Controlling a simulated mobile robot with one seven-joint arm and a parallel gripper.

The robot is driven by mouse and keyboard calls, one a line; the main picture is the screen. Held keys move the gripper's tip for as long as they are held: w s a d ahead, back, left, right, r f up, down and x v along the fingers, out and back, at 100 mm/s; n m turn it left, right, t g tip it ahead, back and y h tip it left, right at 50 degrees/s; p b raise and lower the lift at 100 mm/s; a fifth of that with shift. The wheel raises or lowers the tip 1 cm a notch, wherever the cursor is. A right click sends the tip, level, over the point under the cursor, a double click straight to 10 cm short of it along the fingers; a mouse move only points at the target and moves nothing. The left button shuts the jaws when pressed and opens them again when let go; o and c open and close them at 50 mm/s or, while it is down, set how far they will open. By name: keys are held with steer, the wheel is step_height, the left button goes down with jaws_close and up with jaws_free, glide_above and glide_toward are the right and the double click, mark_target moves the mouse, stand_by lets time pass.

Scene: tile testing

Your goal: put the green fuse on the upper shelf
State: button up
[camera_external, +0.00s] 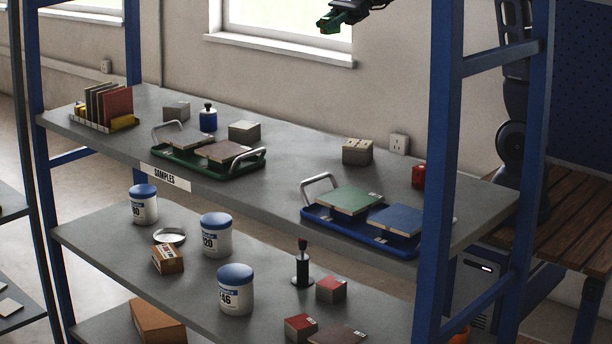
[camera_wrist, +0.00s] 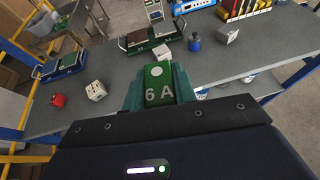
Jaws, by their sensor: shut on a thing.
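The green fuse (camera_wrist: 160,84), marked "6 A" with a pale round spot, is in my gripper (camera_wrist: 160,90), between its dark green fingers in the wrist view. My gripper (camera_external: 331,22) shows at the top of the external view, shut on the fuse, high above the upper shelf. The fuse and fingers are hard to tell apart there. The upper shelf (camera_external: 300,146) is a grey board in a blue frame, with a "SAMPLES" label on its front edge. The shelf also shows below the fuse in the wrist view (camera_wrist: 245,70).
The upper shelf bears a green tray (camera_external: 206,175), a blue tray (camera_external: 345,231), a bottle (camera_external: 208,120), a red item (camera_external: 418,175), a tile rack (camera_external: 105,128) and several blocks. Bare room lies between the trays. A blue post (camera_external: 438,150) stands at front right.

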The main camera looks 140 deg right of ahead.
steer(key=shift+r, duration=0.8)
steer(key=w+a+n+y, duration=0.2)
steer(key=w+a, duration=0.1)
steer(key=w, duration=0.5)
steer(key=w+a+n+y, duration=0.1)
steer(key=w+a+y, duration=0.1)
steer(key=w, duration=0.6)
steer(key=n+y, duration=0.3)
glide_above(297, 154)
steer(key=shift+g, duration=0.3)
step_height(297, 154, down, 20)
steer(key=shift+f, duration=2.6)
steer(key=o, duration=1)
steer(key=shift+f, duration=0.15)
